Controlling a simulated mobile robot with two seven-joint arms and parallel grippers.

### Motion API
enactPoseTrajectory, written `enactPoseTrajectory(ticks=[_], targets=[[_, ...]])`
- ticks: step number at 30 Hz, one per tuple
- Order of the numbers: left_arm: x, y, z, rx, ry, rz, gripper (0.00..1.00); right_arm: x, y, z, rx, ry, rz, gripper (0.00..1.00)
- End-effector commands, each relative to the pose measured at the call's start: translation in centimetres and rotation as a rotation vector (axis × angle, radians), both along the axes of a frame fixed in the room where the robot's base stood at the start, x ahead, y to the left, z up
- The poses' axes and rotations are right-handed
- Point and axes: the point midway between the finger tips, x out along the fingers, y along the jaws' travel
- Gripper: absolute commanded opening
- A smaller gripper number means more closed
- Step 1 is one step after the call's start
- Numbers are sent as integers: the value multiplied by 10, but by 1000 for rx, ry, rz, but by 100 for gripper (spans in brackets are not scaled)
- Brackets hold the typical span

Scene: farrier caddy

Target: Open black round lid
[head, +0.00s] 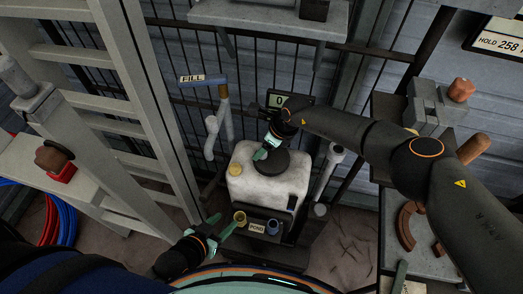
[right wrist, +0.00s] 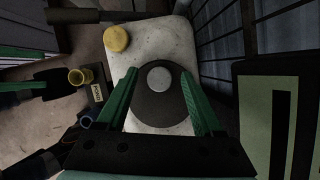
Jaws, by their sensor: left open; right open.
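The black round lid (head: 277,166) lies on top of a white tank (head: 252,190). In the right wrist view the lid (right wrist: 158,107) shows as a dark disc with a pale round knob (right wrist: 159,78) at its middle. My right gripper (head: 261,153) is over the lid, and its open green fingers (right wrist: 159,74) show on either side of the knob, apart from it. I cannot tell how high the fingertips are above the lid. My left gripper (head: 221,225) is open and empty, low at the tank's front left, near a yellow cup.
The yellow cup (head: 239,218) stands by a "POND" label (head: 256,227) and a blue cup (head: 273,227) on a dark ledge before the tank. A yellow cap (right wrist: 116,39) sits at the tank's corner. A display (head: 279,99) is behind; a grey ladder-like frame (head: 150,100) stands left.

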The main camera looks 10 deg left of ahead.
Motion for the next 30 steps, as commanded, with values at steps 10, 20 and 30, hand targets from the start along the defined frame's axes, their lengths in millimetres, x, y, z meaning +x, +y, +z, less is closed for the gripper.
enactPoseTrajectory(ticks=[10, 20, 30], targets=[[0, 0, -13, 0, 2, -1, 50, 2, 7, -17, 1, 0, -1, 69], [1, -1, -12, -1, 0, -1, 50, 2, 7, -16, 1, 0, -1, 56], [2, -1, -11, 0, -2, -1, 50, 2, 7, -16, 1, 0, -1, 18]])
